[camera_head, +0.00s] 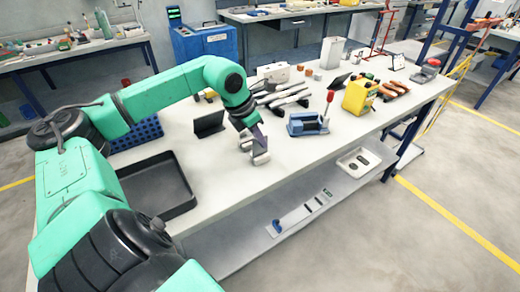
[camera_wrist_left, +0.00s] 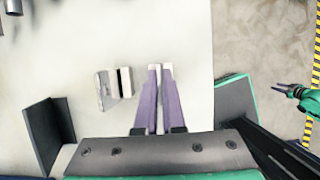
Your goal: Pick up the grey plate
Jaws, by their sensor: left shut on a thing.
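My left gripper (camera_head: 257,140) reaches down over the middle of the white table. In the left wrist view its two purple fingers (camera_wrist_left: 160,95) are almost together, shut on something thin. I take this to be the grey plate, seen edge-on; the fingers hide most of it. Pale pieces show at the fingertips in the head view. Just left of the fingers in the wrist view, apart from them, stands a small light-grey block with a dark slot (camera_wrist_left: 112,88).
A black tray (camera_head: 190,200) lies at the table's near left, with a dark stand (camera_head: 208,123) behind it. A blue device (camera_head: 308,123) with a red knob and a yellow box (camera_head: 359,97) stand to the right. The front middle of the table is bare.

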